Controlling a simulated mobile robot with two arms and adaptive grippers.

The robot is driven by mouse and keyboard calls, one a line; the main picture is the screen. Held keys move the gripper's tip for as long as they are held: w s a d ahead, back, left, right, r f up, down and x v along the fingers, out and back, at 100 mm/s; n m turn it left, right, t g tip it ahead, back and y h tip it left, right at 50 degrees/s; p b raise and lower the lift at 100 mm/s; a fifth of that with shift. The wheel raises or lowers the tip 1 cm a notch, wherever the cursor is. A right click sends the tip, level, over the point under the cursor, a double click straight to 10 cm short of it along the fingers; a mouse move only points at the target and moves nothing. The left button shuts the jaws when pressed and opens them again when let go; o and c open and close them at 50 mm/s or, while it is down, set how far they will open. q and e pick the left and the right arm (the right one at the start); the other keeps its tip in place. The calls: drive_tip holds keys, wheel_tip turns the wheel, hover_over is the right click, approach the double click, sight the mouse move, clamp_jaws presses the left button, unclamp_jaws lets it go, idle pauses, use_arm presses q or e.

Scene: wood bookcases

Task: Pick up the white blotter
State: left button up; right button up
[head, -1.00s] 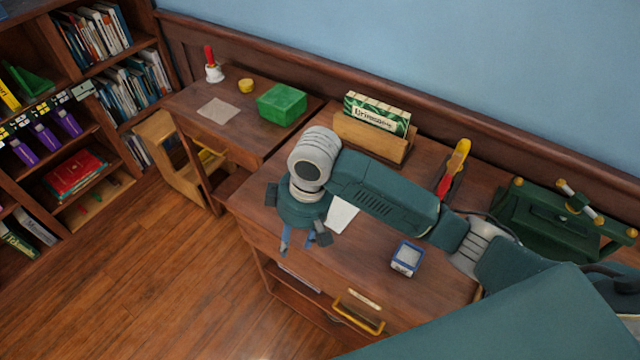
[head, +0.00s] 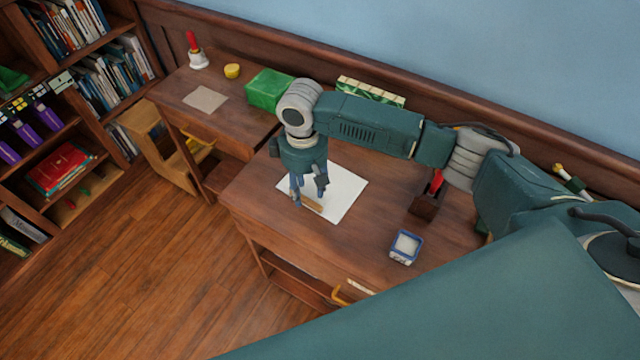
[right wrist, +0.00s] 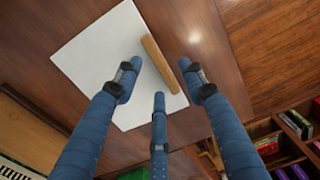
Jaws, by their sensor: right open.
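The white blotter (head: 345,190) is a flat pale sheet on the near wooden desk, with a light wooden strip (head: 313,205) along one edge. It also shows in the right wrist view (right wrist: 95,60), with the strip (right wrist: 160,63) across its edge. My right gripper (head: 308,190) is above the blotter's left part, pointing down. In the right wrist view its fingers (right wrist: 160,85) are spread, with the strip between them and nothing gripped. I cannot tell how high the tips are above it. My left gripper is not in view.
A blue-rimmed box (head: 405,247) stands on the desk's front right. A green box (head: 270,88) sits on the farther desk. Bare desk surrounds the blotter.

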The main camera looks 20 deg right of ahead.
sight(307, 197)
drive_tip(key=shift+w+f, duration=0.15)
drive_tip(key=shift+f, duration=1.4)
clamp_jaws()
drive_tip(key=shift+r, duration=0.1)
